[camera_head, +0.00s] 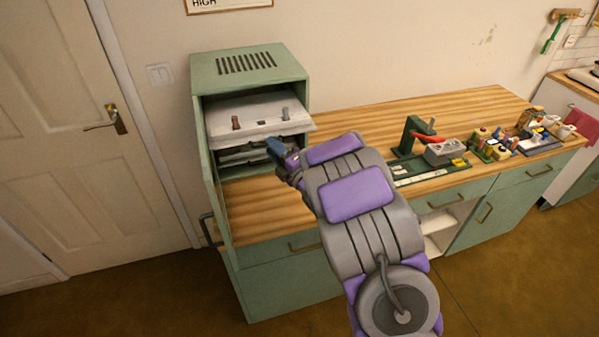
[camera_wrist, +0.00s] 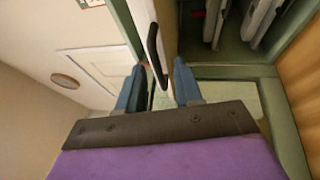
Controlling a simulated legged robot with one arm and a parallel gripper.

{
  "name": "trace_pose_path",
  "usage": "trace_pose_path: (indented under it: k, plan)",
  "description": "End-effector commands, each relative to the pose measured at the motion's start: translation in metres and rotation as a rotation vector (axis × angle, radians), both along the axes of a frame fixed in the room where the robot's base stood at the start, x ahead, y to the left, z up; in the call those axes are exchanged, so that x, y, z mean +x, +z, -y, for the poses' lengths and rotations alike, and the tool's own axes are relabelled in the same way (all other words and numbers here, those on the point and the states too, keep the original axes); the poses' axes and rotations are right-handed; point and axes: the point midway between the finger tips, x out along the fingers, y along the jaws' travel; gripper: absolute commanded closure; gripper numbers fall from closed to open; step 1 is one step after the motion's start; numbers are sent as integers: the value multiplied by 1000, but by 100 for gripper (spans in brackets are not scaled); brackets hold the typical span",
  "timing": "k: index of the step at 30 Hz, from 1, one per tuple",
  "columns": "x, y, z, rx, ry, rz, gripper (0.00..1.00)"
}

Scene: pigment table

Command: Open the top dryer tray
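The top dryer tray (camera_head: 258,113) is a pale flat panel in the upper part of the green dryer cabinet (camera_head: 250,65). My gripper (camera_head: 274,148) is at the tray's front edge. In the wrist view, my gripper (camera_wrist: 157,84) is open, with its blue fingers apart. A dark curved handle (camera_wrist: 154,50), apparently the top tray's, reaches between the fingertips, with gaps beside it. The lower trays (camera_head: 240,154) sit further inside the cabinet and are partly hidden by my arm.
The cabinet's green door (camera_head: 216,195) stands open at the left, with a dark handle (camera_head: 208,229). The wooden worktop (camera_head: 380,115) carries a green stand (camera_head: 412,135) and several small items towards the right. A room door (camera_head: 65,130) is at the far left.

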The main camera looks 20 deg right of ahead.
Motion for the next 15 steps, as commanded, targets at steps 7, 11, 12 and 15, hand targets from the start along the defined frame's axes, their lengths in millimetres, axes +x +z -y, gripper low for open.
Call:
trace_pose_path:
  k: [7,11,12,15]
  plan:
    - [-36,-8,15,-2,1,-5,65]
    - [-52,-10,23,-1,-1,-3,65]
    - [-56,-11,24,-1,-1,-3,65]
    - [-62,-12,29,1,-3,-8,65]
